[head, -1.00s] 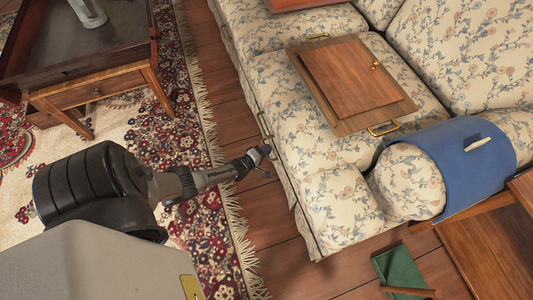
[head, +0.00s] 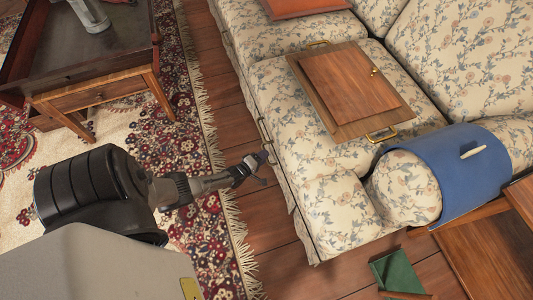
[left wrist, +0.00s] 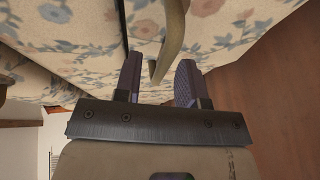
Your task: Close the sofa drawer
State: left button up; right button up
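The floral sofa (head: 330,215) stands right of centre in the head view. A slim metal handle (head: 264,133) is on its low front panel, which is the sofa drawer; how far the drawer stands out is hard to tell. My left gripper (head: 262,167) is at the sofa front, by the handle. In the left wrist view, my left gripper (left wrist: 158,82) is open, its two dark fingers apart. The handle (left wrist: 171,40) reaches down between the fingers, with no clear grip on it. A dark seam runs beside it in the floral front (left wrist: 146,25). My right gripper is not in view.
A wooden tray board (head: 350,92) with brass handles lies on the seat. A blue cover (head: 440,165) drapes the armrest. A wooden side table (head: 90,90) stands on the patterned rug (head: 205,240). A green book (head: 395,272) lies on the floor. Bare floorboards separate rug and sofa.

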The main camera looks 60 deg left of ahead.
pick_arm(q)
jog(key=p+v, duration=0.4)
jog(key=v, duration=0.8)
jog(key=shift+w, duration=0.1)
